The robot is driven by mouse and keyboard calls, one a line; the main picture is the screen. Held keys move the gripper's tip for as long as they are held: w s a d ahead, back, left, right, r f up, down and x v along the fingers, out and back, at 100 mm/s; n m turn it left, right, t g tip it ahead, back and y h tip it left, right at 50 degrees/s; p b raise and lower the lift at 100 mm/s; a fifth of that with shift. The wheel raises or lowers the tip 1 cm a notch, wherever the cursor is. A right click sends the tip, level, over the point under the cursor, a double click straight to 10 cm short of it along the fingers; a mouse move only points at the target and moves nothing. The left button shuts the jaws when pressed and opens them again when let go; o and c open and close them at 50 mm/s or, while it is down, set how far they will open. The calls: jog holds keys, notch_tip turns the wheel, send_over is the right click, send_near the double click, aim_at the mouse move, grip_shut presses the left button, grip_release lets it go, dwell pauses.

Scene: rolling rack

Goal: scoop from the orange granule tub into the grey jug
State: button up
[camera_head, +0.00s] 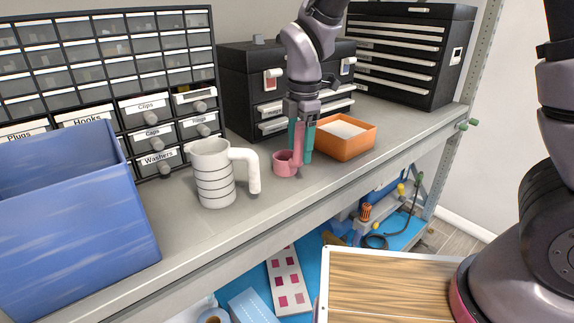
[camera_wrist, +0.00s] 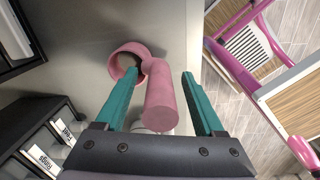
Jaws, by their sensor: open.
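The orange tub (camera_head: 352,148) stands on the shelf, filled with pale granules. The grey jug (camera_head: 214,185), pale with dark rings and a thick handle on its right, stands upright to the left. Between them a pink scoop (camera_head: 284,168) appears to rest on the shelf, its handle rising. My gripper (camera_head: 302,157) is open, with its teal fingers on either side of the scoop's handle. The wrist view shows the pink scoop (camera_wrist: 160,100) between the open fingers of my gripper (camera_wrist: 160,75), with a clear gap on the right. The scoop's cup looks empty.
A blue bin (camera_head: 75,225) stands at the left front. Labelled drawer cabinets (camera_head: 150,110) and black toolboxes (camera_head: 410,50) line the back. The shelf's front edge is close. A wooden-topped board (camera_head: 390,285) and a lower blue shelf lie below.

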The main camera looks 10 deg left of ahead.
grip_shut()
dwell(0.3)
